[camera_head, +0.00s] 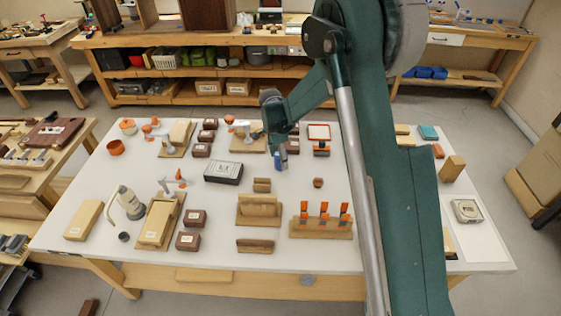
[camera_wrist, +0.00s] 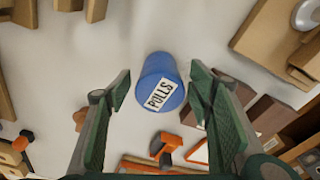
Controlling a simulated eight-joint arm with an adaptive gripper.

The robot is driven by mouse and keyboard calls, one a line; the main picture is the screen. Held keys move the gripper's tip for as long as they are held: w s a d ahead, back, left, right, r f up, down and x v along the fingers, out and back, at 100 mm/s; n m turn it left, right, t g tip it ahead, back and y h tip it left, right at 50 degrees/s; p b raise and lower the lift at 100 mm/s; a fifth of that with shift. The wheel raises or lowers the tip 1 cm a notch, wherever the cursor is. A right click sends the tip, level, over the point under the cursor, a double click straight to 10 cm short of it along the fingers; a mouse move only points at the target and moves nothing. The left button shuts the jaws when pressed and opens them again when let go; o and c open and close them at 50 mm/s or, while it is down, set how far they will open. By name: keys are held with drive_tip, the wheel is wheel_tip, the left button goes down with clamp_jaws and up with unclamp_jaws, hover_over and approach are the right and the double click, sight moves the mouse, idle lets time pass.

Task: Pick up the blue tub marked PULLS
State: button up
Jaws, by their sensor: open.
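The blue tub (camera_wrist: 160,77) marked PULLS shows in the wrist view, its label facing the camera, between and a little beyond the fingertips. In the head view the blue tub (camera_head: 280,160) is partly hidden by my gripper on the far half of the white table. My gripper (camera_wrist: 160,84) is open, with one green finger on each side of the tub's line. It also shows in the head view (camera_head: 277,138), pointing down just above the tub. I cannot tell whether either finger touches the tub.
The white table (camera_head: 345,210) holds many items. A dark labelled box (camera_head: 223,172) lies left of the tub, and a wooden rack with orange clamps (camera_head: 321,225) stands nearer. An orange-rimmed frame (camera_head: 319,132) is to the right. Bare tabletop lies just around the tub.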

drive_tip(key=shift+c, duration=0.6)
drive_tip(key=c, duration=0.9)
drive_tip(key=shift+r, duration=0.1)
drive_tip(key=shift+r+p, duration=0.6)
drive_tip(key=shift+r, duration=4.3)
